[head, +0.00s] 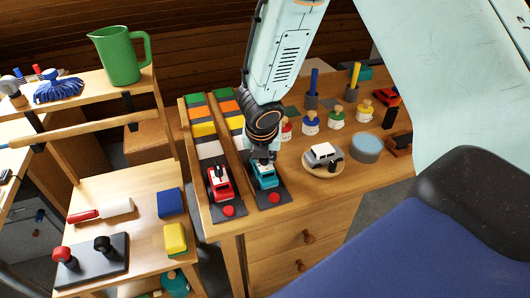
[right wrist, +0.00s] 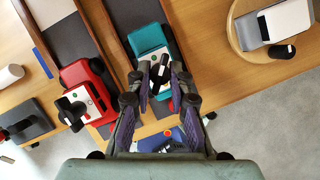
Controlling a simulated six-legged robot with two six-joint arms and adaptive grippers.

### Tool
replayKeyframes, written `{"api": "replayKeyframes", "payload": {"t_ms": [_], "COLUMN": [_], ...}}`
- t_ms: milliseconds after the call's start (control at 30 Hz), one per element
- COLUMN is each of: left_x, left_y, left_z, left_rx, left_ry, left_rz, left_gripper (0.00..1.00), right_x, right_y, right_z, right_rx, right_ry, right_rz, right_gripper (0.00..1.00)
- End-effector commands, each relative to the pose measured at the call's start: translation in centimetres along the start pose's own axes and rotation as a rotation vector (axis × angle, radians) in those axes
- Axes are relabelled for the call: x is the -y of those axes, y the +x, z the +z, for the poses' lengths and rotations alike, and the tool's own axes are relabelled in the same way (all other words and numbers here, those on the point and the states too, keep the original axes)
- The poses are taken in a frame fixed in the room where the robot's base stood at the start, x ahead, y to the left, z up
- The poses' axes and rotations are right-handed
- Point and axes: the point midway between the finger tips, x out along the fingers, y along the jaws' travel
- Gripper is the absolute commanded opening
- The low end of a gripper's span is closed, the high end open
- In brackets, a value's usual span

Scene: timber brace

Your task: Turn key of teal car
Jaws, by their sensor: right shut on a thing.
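The teal car (head: 265,178) stands in the right-hand lane of the board on the wooden cabinet, with a red button in front of it. Its teal body (right wrist: 152,48) also shows in the right wrist view. My right gripper (head: 263,156) reaches down onto the car from above. In the right wrist view my right gripper (right wrist: 161,82) is shut on the dark key (right wrist: 160,75) on top of the car. The fingers hide part of the key and the car's top. My left gripper is not in view.
A red car (head: 219,184) with its own dark key stands close on the left. A silver toy car (head: 323,155) sits on a round wooden plate (head: 313,170) on the right. Coloured bottles and a blue-topped tin (head: 366,148) stand farther right.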

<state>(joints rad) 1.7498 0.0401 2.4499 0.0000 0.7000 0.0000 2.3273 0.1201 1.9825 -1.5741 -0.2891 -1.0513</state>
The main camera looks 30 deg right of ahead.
Motion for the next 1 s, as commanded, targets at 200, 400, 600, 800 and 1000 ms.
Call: {"api": "replayKeyframes", "payload": {"t_ms": [200,400,600,800,1000], "left_x": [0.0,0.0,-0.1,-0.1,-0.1], "left_y": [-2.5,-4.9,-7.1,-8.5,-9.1], "left_z": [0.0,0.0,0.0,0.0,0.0], "left_rx": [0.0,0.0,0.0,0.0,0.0], "left_ry": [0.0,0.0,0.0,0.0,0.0], "left_rz": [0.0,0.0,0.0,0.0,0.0], "left_gripper": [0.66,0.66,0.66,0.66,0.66], "right_x": [-0.1,-0.2,-0.3,-0.3,-0.4], "right_y": [-0.3,-0.3,-0.2,-0.1,0.0], "right_z": [-0.1,0.0,0.0,0.1,0.1], "right_rx": [-0.004,-0.005,-0.004,-0.003,-0.003], "right_ry": [0.188,0.364,0.539,0.7,0.83], "right_rz": [-0.083,-0.156,-0.229,-0.295,-0.348], "right_gripper": [0.0,0.0,0.0,0.0,0.0]}}
